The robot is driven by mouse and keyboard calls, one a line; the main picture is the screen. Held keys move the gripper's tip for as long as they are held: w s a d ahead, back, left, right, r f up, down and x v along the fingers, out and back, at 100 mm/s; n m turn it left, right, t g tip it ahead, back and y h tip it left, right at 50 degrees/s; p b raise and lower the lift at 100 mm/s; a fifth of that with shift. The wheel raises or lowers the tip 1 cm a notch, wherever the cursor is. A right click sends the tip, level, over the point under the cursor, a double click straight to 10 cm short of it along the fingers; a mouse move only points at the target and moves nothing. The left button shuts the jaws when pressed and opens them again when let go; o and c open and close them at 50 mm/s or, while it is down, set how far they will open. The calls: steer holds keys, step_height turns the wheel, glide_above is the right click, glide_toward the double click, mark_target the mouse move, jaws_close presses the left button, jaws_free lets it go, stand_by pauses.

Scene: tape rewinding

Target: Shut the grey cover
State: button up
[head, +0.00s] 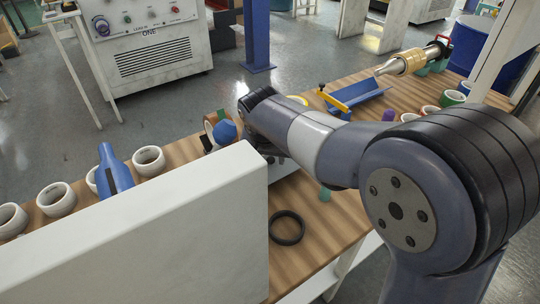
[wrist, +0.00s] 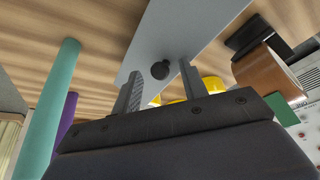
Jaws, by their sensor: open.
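In the wrist view, a flat grey panel (wrist: 178,30), which looks like the grey cover, stretches away from my gripper (wrist: 161,67). A round black knob (wrist: 160,70) on the panel appears between the two fingers, with gaps on both sides. My gripper is open and holds nothing. I cannot tell how near the fingertips are to the panel. In the head view my arm (head: 315,135) reaches down behind a big white panel (head: 140,230), which hides most of the gripper and the grey cover. I cannot tell how far the cover stands open.
A brown tape roll (wrist: 265,75) and a teal post (wrist: 48,110) flank the gripper. Several white rings, including one (head: 148,160), line the bench's left side. A black ring (head: 287,228) lies on bare wood. A blue tool (head: 114,172) shows above the white panel.

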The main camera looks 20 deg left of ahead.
jaws_close()
stand_by(0.4)
